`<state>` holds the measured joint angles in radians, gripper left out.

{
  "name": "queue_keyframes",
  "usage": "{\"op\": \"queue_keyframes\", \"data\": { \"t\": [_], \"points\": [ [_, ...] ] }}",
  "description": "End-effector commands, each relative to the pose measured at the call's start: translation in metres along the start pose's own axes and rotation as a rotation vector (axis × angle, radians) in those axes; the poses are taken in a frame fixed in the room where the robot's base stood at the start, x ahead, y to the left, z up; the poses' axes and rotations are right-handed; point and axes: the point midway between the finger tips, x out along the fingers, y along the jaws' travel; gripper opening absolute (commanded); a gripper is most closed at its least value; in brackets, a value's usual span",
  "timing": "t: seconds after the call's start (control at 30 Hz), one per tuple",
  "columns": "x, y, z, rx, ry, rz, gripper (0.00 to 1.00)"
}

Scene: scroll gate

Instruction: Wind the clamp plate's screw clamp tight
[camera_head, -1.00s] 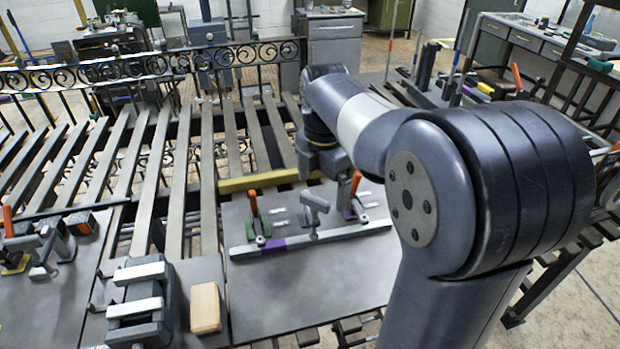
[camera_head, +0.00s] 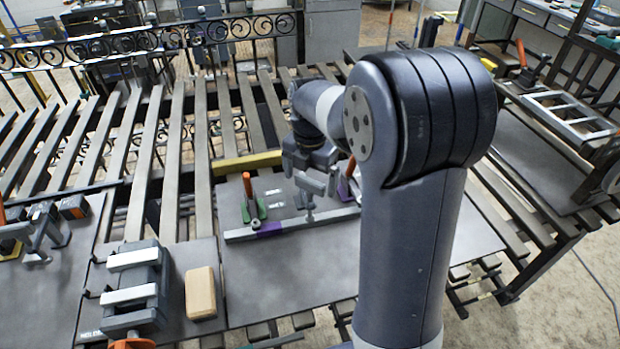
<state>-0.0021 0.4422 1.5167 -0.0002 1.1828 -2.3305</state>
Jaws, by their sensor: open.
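The clamp plate (camera_head: 290,282) is a flat grey sheet on the slatted bench, right of centre. A light flat bar with a purple patch (camera_head: 271,228) lies across it. A small grey screw clamp (camera_head: 310,203) with a bar-like top stands at the bar's middle. My gripper (camera_head: 311,170) is open and hangs just above the screw clamp, pointing down. Its fingers are small and partly merge with the clamp's top, so I cannot tell whether they touch it. My own arm hides the plate's right part.
A green toggle clamp with an orange handle (camera_head: 252,204) stands left of the screw clamp. A purple one (camera_head: 346,184) stands right, partly behind my arm. A yellow bar (camera_head: 247,163) lies behind. A wooden block (camera_head: 201,293) and a grey vise (camera_head: 134,288) sit at left.

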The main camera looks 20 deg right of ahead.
Motion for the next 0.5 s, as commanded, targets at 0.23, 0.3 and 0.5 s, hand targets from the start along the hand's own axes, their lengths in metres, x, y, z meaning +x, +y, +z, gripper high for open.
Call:
{"op": "queue_keyframes", "data": {
  "t": [0.23,0.3,0.5],
  "points": [
    [0.0097,-0.0003,-0.0002,0.001,0.000,0.000,0.95],
    [0.0097,-0.0003,-0.0002,0.001,0.000,0.000,0.95],
    [0.0095,-0.0003,-0.0002,0.001,0.000,0.000,0.86]
  ]
}}
